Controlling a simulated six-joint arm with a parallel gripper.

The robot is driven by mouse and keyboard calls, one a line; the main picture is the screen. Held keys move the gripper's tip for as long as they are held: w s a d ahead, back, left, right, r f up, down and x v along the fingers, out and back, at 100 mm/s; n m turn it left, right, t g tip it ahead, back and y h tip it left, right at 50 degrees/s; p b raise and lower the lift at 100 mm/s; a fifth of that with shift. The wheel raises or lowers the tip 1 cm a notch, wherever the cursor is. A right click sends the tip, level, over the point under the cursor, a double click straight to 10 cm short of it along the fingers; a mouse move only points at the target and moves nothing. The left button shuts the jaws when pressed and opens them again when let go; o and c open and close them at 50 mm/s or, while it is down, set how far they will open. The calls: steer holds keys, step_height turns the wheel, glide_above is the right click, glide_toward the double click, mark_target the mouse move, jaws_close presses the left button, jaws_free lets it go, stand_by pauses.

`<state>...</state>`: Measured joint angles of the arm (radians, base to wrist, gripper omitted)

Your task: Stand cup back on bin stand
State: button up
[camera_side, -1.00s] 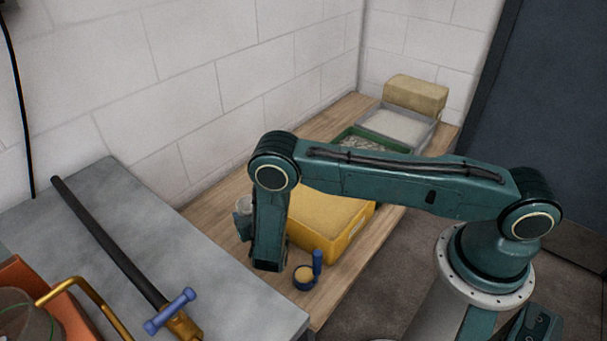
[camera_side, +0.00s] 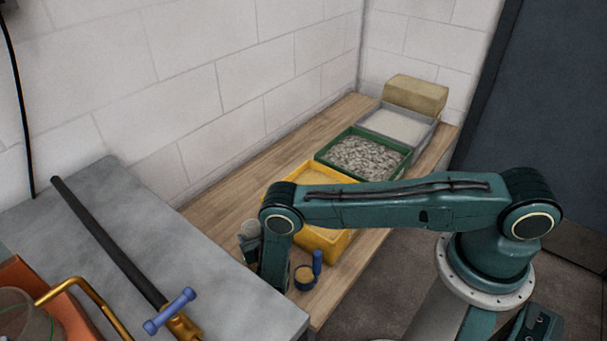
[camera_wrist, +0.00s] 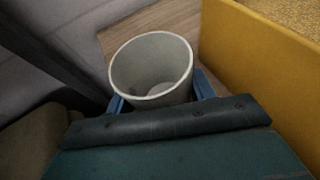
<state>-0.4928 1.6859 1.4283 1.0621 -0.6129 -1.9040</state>
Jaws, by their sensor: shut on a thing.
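The pale grey cup (camera_wrist: 152,68) is between the blue fingers of my gripper (camera_wrist: 160,92), which is shut on it. In the wrist view its open mouth faces up toward the camera, and it looks empty. In the side view the cup (camera_side: 248,228) shows just left of my arm, partly hidden. It is over the near end of the wooden bin stand (camera_side: 225,205), beside the yellow bin (camera_side: 328,243). I cannot tell whether its base touches the wood.
A green bin (camera_side: 408,165) of grey stones, a grey bin (camera_side: 432,132) and a tan block (camera_side: 415,92) stand farther back. A grey table (camera_side: 150,230) with a long dark bar (camera_side: 110,245) lies left.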

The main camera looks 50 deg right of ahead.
mark_target(253, 237)
steer(key=shift+f, duration=1.85)
steer(key=shift+f, duration=0.1)
steer(key=o, duration=1)
steer(key=shift+c, duration=0.2)
steer(key=shift+v, duration=0.95)
steer(key=v, duration=0.3)
step_height(253, 237, up, 7)
